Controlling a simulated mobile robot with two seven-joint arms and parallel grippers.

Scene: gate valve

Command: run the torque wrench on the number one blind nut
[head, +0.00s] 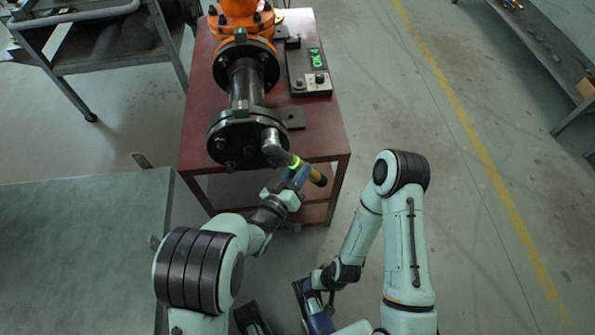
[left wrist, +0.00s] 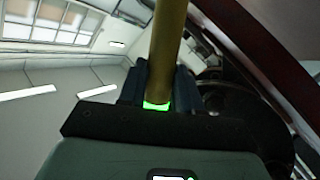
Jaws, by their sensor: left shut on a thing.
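The torque wrench (head: 273,147) has a grey angled head, a glowing green ring and a yellow-brown body. Its head is at the right side of the dark blind flange (head: 228,147), over one nut position, which it hides. I cannot tell whether it is seated. Other nuts (head: 231,165) show on the flange face; no number is readable. My left gripper (head: 298,177) is shut on the wrench. In the left wrist view the wrench body (left wrist: 168,45) stands between the fingers, green light at its base. My right gripper (head: 312,300) hangs low near my base, its fingers unclear.
The flange ends a dark pipe (head: 246,85) from the orange valve (head: 240,12) on a red table (head: 200,105). A control box (head: 309,85) with green digits stands right of the pipe. A grey bench (head: 75,235) is at left. Floor at right is clear.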

